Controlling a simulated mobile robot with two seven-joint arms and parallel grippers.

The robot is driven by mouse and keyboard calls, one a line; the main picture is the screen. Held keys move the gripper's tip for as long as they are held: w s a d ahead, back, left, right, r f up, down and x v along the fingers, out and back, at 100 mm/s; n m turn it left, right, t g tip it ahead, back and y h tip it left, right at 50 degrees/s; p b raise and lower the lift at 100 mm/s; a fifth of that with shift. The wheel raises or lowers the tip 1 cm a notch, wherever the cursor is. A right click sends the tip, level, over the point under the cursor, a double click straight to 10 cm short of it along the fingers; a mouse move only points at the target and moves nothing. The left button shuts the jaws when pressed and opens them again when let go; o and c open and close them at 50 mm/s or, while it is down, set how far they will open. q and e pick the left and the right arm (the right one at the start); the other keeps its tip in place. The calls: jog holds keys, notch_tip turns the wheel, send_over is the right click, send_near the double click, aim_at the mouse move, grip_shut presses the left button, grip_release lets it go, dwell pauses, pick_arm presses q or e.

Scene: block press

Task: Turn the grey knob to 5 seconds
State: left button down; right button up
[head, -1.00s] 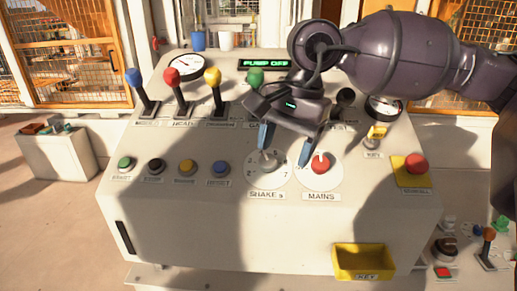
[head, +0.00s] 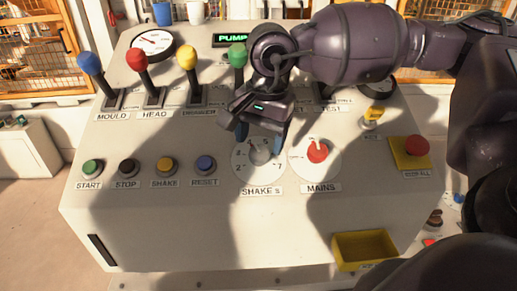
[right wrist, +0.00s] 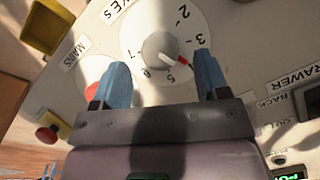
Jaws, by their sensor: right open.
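The grey knob (head: 260,151) sits on a white numbered dial (head: 244,172) labelled SHAKE s, on the sloping panel. In the right wrist view the knob (right wrist: 157,49) has a white and red pointer between the 3 and the 5, around where 4 would be. My right gripper (head: 261,140) is open above the knob, its blue fingers on either side of it. In the right wrist view the fingertips (right wrist: 161,59) stand apart and neither clearly touches the knob. My left gripper is not in view.
The red MAINS knob (head: 317,151) is close on the right. Several coloured buttons run left of the dial, including blue RESET (head: 205,164). Levers, including the green one (head: 237,55), stand behind. A red stop button (head: 416,146) and yellow tray (head: 364,249) are at right.

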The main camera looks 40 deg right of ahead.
aim_at(259, 152)
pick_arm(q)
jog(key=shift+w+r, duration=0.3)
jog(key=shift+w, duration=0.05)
pick_arm(e)
jog(key=shift+w+a+f, duration=0.1)
jog(key=shift+w+f, duration=0.05)
jog(key=shift+f, duration=1.5)
jog(key=shift+c, duration=0.3)
